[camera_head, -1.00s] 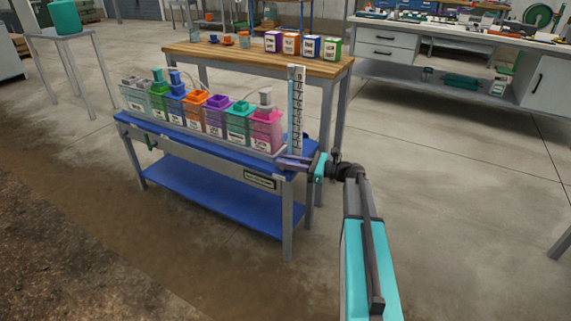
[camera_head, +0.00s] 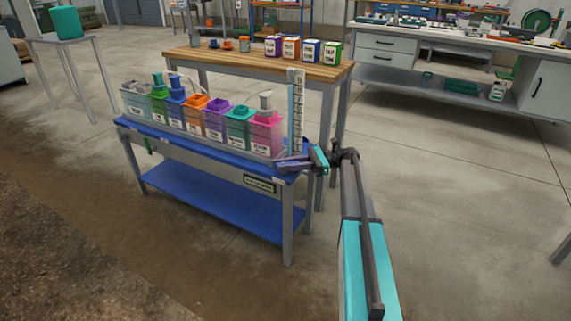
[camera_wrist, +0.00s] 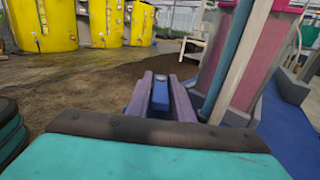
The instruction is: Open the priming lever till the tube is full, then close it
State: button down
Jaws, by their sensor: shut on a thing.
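The upright priming tube (camera_head: 291,120) stands at the right end of the blue bench beside a white numbered scale (camera_head: 298,105). It looks pale blue over much of its height, but I cannot read its exact level. In the wrist view the tube (camera_wrist: 229,60) rises just right of my gripper. My gripper (camera_head: 284,164) is at the bench's right front corner, below the tube. In the wrist view its two purple-grey fingers (camera_wrist: 160,90) are shut on a small dark blue handle, the priming lever (camera_wrist: 160,96). The rest of the lever is hidden by the fingers.
A row of several coloured tanks (camera_head: 214,120) stands on the blue bench (camera_head: 200,155), the pink one (camera_head: 265,132) closest to the tube. A wooden table (camera_head: 250,56) with labelled boxes is behind. The floor in front and to the right is clear.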

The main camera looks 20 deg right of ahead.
jog(key=shift+r+n+g+p, duration=0.1)
jog(key=shift+n+g+p, duration=0.3)
jog(key=shift+g+p, duration=0.35)
jog(key=shift+p, duration=0.4)
jog(key=c, duration=1.7)
grip_release()
jog(key=shift+s+f+m+t+b, duration=0.1)
jog(key=shift+f+m+t+b, duration=0.2)
jog(key=shift+t+b, duration=0.7)
jog(key=shift+r+m+t+b, duration=0.15)
jog(key=shift+m+t+b, duration=0.45)
jog(key=shift+b, duration=0.4)
